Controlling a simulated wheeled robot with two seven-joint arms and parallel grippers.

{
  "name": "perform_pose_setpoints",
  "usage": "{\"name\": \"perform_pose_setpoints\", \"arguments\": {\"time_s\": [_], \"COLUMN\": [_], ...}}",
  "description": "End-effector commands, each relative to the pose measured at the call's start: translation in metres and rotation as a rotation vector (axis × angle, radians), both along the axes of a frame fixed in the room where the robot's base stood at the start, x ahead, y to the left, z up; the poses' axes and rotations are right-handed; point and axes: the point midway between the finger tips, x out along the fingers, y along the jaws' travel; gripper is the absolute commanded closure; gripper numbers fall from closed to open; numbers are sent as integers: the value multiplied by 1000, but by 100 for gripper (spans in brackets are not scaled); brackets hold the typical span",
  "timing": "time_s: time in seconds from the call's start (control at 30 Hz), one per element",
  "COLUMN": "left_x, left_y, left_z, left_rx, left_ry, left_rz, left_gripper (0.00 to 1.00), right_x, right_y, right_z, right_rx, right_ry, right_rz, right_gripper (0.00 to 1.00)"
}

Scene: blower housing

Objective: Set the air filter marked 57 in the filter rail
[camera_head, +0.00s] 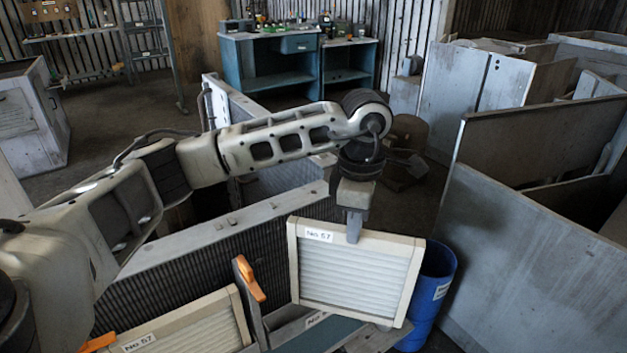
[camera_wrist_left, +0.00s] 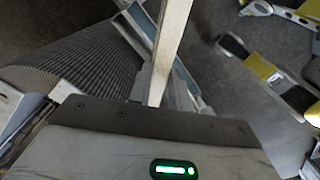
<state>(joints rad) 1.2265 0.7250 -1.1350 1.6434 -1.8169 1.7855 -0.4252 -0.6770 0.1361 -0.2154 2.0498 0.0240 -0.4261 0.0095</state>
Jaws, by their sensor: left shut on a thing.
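My left gripper (camera_head: 354,228) is shut on the top edge of a pleated air filter (camera_head: 352,272) with a cream frame and a "No 57" label. The filter hangs nearly upright, tilted a little in the picture. In the left wrist view the filter (camera_wrist_left: 170,45) shows as a pale strip, edge-on. Below it is a grey slotted part (camera_head: 285,336) with a partly covered label, which may be the filter rail; the filter hides much of it, and I cannot tell whether they touch. Another framed filter (camera_head: 195,330), also labelled "No 57", is at the lower left.
An upright grey bracket with an orange handle (camera_head: 250,278) stands left of the held filter. A blue bin (camera_head: 432,285) is close at its right. A ribbed coil (camera_head: 200,270) and a grey panel wall (camera_head: 530,270) flank the space. Teal benches (camera_head: 268,60) stand far back.

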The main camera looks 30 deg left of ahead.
Motion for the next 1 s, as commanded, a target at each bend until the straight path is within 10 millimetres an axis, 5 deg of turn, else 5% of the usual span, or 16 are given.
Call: {"name": "perform_pose_setpoints", "arguments": {"time_s": [0.13, 0.33, 1.0], "left_x": [7, 8, 7], "left_y": [48, 83, 88], "left_z": [16, 23, -15], "left_rx": [0, 1, -1], "left_ry": [1, 0, -2], "left_rz": [460, 811, 869], "left_gripper": [100, 100, 100], "right_x": [2, 5, 5], "right_y": [-3, -6, -3], "right_z": [8, 8, -7], "right_rx": [-14, -30, -22], "right_ry": [2, 1, -8], "right_rz": [1, 3, 13], "right_gripper": [58, 58, 58]}}
